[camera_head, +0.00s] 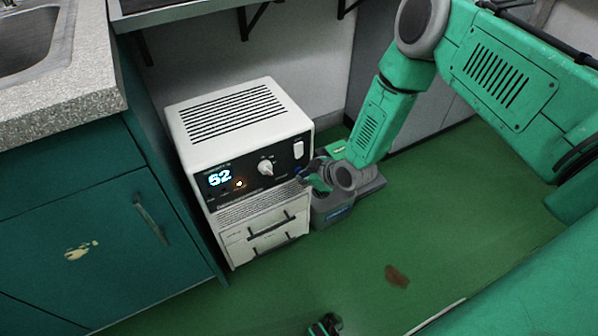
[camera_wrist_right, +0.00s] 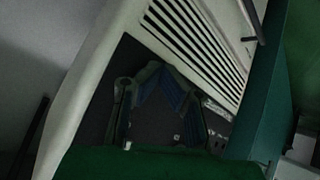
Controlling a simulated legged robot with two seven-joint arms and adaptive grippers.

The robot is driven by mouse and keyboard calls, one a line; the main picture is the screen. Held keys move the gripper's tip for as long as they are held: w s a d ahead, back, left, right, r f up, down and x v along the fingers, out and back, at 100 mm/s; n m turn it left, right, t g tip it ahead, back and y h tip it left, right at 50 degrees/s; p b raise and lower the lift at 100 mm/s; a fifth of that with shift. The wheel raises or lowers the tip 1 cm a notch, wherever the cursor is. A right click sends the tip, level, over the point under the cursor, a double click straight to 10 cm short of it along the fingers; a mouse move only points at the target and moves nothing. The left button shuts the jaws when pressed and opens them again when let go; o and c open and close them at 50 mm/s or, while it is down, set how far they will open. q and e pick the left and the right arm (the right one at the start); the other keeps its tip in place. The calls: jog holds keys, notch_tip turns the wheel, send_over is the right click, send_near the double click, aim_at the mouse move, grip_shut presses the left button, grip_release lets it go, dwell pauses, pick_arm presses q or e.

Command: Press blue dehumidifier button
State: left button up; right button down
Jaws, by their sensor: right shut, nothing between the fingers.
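A small blue button (camera_head: 298,171) shows at the panel's lower right, partly covered by my right gripper (camera_head: 304,178). My right gripper is shut and empty, its tips close to the panel; I cannot tell whether they touch. In the right wrist view the fingers (camera_wrist_right: 155,72) lie over the dark panel, and the button cannot be made out. A small green and black part at the head view's bottom edge may be my left gripper (camera_head: 325,325).
A teal cabinet (camera_head: 100,235) with a speckled counter (camera_head: 60,75) and sink stands left of the dehumidifier. A shelf is above and behind. The green floor in front is mostly clear, with a brown stain.

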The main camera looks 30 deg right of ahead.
jog(key=shift+w, duration=0.2)
dwell(0.5)
jog(key=shift+s+p, duration=0.4)
jog(key=shift+s, duration=0.45)
jog(key=shift+s+d+p, duration=0.15)
jog(key=shift+s+p, duration=1.15)
jog(key=shift+s, duration=1.2)
